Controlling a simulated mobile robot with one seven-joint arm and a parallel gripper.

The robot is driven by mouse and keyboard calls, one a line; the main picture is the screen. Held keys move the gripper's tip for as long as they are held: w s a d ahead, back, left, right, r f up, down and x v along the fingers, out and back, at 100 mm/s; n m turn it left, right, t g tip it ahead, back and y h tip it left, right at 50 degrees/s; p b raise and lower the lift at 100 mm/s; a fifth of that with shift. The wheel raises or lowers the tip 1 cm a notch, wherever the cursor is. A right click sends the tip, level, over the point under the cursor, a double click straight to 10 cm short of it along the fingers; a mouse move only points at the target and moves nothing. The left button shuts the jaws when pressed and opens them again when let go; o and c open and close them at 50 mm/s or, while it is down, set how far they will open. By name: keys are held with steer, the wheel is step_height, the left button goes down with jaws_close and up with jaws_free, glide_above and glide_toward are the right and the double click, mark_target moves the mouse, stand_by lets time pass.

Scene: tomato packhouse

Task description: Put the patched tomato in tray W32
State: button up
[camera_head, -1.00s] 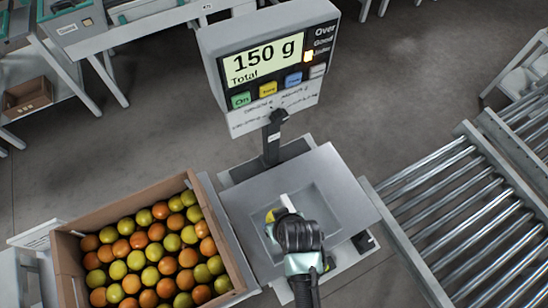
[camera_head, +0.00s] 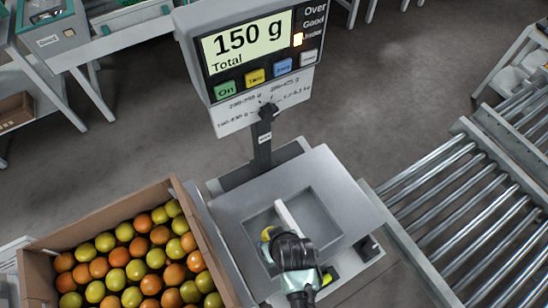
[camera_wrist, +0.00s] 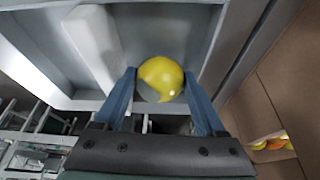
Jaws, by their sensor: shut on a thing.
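A yellow tomato with a grey-brown patch (camera_wrist: 161,78) is between the two blue fingers of my gripper (camera_wrist: 160,98) in the wrist view. The fingers are shut on it from both sides. In the head view, my gripper (camera_head: 275,236) is over the recessed pan of the scale (camera_head: 345,205), and only a yellow bit of the tomato (camera_head: 267,233) shows beside it. The scale display (camera_head: 250,42) reads 150 g Total, with an orange lamp lit beside it. I cannot make out a tray marked W32.
A cardboard box (camera_head: 105,212) full of green and orange tomatoes stands left of the scale. A roller conveyor (camera_head: 455,215) is at the right. A white bar (camera_head: 287,217) lies in the scale pan. Benches stand at the back left, with open floor between.

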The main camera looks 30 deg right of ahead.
steer(key=shift+f, duration=0.55)
stand_by(0.8)
steer(key=o, duration=0.9)
steer(key=shift+c, duration=1.2)
step_height(320, 180, up, 7)
steer(key=p, duration=0.7)
